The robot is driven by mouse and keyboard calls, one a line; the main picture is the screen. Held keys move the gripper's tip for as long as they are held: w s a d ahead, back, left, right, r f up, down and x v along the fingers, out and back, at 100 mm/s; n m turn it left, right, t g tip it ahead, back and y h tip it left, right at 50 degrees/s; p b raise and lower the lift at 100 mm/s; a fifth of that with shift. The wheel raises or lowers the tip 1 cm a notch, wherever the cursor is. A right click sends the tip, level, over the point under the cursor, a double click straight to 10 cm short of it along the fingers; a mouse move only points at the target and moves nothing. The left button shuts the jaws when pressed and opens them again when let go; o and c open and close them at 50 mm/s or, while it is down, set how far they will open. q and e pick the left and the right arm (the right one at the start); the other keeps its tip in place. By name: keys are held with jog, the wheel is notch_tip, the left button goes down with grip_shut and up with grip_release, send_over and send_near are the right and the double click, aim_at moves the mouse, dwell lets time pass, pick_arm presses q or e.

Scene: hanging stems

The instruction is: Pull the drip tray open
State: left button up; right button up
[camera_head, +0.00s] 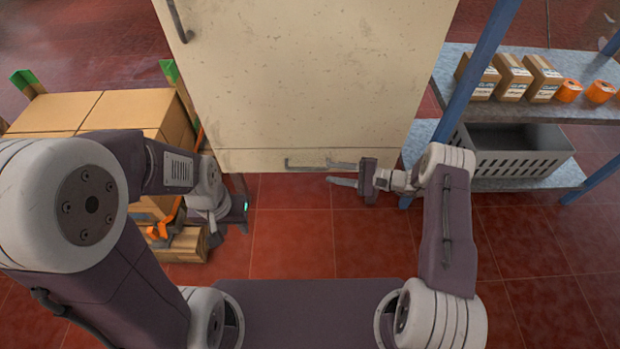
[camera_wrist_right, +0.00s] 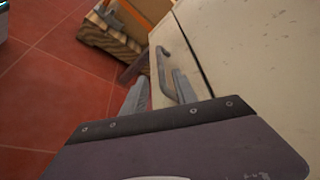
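The drip tray's front (camera_head: 255,160) is the low cream panel at the bottom of the cabinet, below a thin seam. It looks closed, flush with the cabinet above. Its grey bar handle (camera_head: 305,165) also shows in the right wrist view (camera_wrist_right: 163,62). My right gripper (camera_head: 330,173) is at the handle's right end with its fingers apart. In the right wrist view the near end of the handle lies between the two fingers (camera_wrist_right: 159,82); contact cannot be told. My left gripper (camera_head: 235,210) hangs left of the tray, away from the handle; its fingers are not clear.
Cardboard boxes (camera_head: 95,112) on a wooden pallet (camera_head: 185,245) stand at the left. At the right, a blue-framed shelf (camera_head: 590,112) holds small boxes, orange rolls and a grey crate (camera_head: 515,160). Red tiled floor (camera_head: 300,225) in front of the cabinet is clear.

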aim_at(309, 169)
jog(key=b+x, duration=0.4)
jog(key=x, duration=0.4)
jog(key=shift+f, duration=0.2)
jog(key=shift+w+a, duration=0.2)
jog(key=shift+a, duration=0.25)
jog(key=shift+r, duration=0.1)
grip_shut()
dwell(0.6)
